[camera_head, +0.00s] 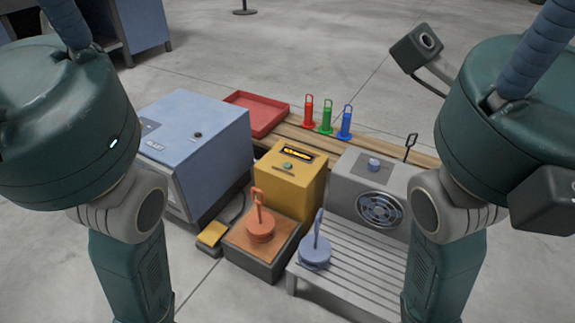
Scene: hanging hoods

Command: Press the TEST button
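No lettering reading TEST is legible. A yellow box (291,181) stands in the middle with a dark display (297,154) and a small green button-like part (287,166) on its sloped top. A grey fan unit (362,178) at the right has a blue-grey knob or button (374,164) on top. Both my arms run down out of the bottom of the picture, so neither gripper shows.
An orange handled weight (260,228) sits on a brown-topped block, and a blue one (315,252) on a slatted grey stand (352,268). A yellow pedal (212,234) lies on the floor. Red, green and blue handled pieces (326,118) and a red tray (258,111) are behind.

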